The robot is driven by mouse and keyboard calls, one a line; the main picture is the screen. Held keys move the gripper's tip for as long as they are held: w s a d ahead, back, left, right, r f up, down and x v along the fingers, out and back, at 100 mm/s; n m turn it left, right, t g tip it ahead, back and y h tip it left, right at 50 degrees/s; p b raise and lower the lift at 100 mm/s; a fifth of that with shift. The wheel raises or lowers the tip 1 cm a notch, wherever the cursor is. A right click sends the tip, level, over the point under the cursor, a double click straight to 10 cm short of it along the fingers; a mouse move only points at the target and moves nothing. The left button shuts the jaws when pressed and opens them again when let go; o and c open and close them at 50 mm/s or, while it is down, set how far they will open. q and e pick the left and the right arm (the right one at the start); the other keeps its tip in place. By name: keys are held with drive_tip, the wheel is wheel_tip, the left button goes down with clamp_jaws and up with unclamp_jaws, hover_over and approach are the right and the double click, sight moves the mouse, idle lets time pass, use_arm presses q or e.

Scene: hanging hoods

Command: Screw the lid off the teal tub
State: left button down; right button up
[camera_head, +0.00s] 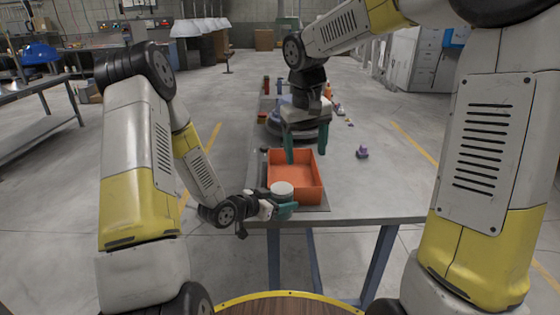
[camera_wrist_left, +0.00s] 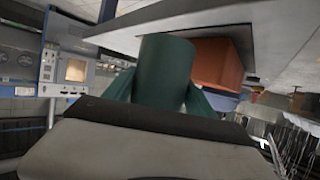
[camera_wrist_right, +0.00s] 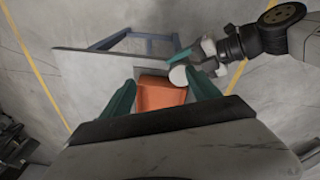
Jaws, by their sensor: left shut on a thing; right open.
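The teal tub (camera_wrist_left: 165,68) shows as a cylinder between the fingers of my left gripper (camera_wrist_left: 162,95) in the left wrist view. In the head view my left gripper (camera_head: 287,208) is shut on it at the table's near edge. Its pale grey lid (camera_head: 282,187) sits on top, and the fingers mostly hide the tub's side. The lid also shows in the right wrist view (camera_wrist_right: 178,76). My right gripper (camera_head: 306,146) is open and empty, fingers pointing down, above and behind the tub, over the orange bin.
The open orange bin (camera_head: 310,196) stands on the grey table (camera_head: 375,203) just behind the tub. A small purple object (camera_head: 362,153) lies to the right. A dark round item (camera_head: 272,127) and smaller things are farther back. The table's right front is clear.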

drive_tip(key=g, duration=0.2)
approach(279, 188)
drive_tip(key=shift+s+d+f+n, duration=0.1)
drive_tip(key=shift+d+n, duration=0.2)
drive_tip(key=shift+d, duration=0.05)
drive_tip(key=shift+a+f, duration=0.1)
drive_tip(key=shift+f, duration=4.05)
drive_tip(key=c, duration=1.3)
drive_tip(key=shift+o, duration=0.2)
drive_tip(key=n, duration=0.3)
drive_tip(key=shift+s+a+r, duration=0.1)
drive_tip(key=shift+a, duration=0.1)
drive_tip(key=shift+r, duration=0.1)
